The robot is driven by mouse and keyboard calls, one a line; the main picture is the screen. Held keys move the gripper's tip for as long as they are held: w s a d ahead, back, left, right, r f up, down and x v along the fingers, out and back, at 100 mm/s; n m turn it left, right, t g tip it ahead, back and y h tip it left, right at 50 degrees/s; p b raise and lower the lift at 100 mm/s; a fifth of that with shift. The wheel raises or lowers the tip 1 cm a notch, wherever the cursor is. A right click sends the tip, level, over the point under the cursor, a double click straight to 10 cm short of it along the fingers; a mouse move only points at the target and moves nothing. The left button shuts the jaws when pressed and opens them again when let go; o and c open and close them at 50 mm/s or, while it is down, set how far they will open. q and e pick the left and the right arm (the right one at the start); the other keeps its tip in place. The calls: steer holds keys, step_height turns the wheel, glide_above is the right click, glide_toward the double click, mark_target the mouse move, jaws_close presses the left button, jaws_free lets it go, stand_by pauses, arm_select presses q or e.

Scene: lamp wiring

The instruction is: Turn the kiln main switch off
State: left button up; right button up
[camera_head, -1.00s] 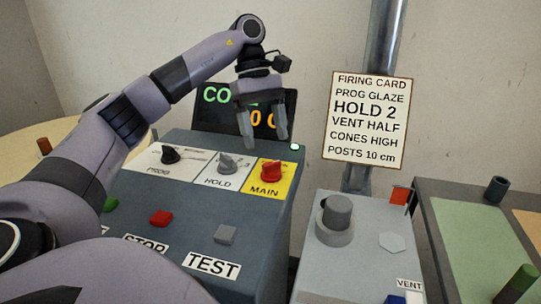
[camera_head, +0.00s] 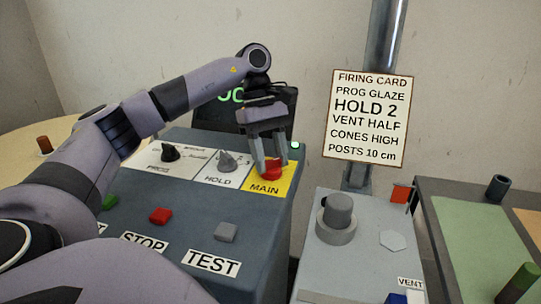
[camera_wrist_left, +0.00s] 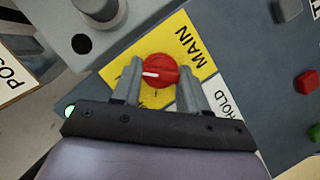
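The kiln main switch is a red rotary knob (camera_head: 271,171) on a yellow MAIN plate (camera_head: 285,187) at the right of the grey control box. It also shows in the left wrist view (camera_wrist_left: 160,71), with a white pointer mark toward the left of that picture. My left gripper (camera_head: 272,172) is lowered at the knob, with a finger on each side of it. In the left wrist view the fingers (camera_wrist_left: 165,84) are apart, with gaps beside the knob. I cannot see my right gripper.
The HOLD knob (camera_head: 228,161) sits just left of the yellow plate, and the black PROG knob (camera_head: 170,153) further left. STOP (camera_head: 160,215) and TEST (camera_head: 226,232) buttons are nearer. A vent box (camera_head: 337,212) stands to the right. A firing card (camera_head: 368,118) hangs behind.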

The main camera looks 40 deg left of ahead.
arm_select(q)
steer(key=shift+n, duration=0.4)
steer(key=n+t, duration=0.1)
steer(key=n, duration=0.2)
steer(key=shift+s, duration=0.15)
steer(key=n+t, duration=0.1)
steer(key=n, duration=0.1)
steer(key=n+t+b, duration=0.1)
steer(key=n, duration=0.2)
steer(key=shift+s+t, duration=0.15)
steer(key=shift+t, duration=0.15)
steer(key=n, duration=0.2)
steer(key=n+t+y, duration=0.1)
steer(key=n, duration=0.1)
steer(key=shift+s+n+y, duration=0.1)
steer(key=shift+n+y, duration=0.2)
steer(key=shift+n, duration=0.1)
steer(key=n+t+y, duration=0.1)
steer(key=n, duration=0.3)
steer(key=shift+d, duration=0.1)
steer(key=shift+n+y, duration=0.3)
steer(key=o, duration=1.1)
steer(key=shift+c, duration=0.2)
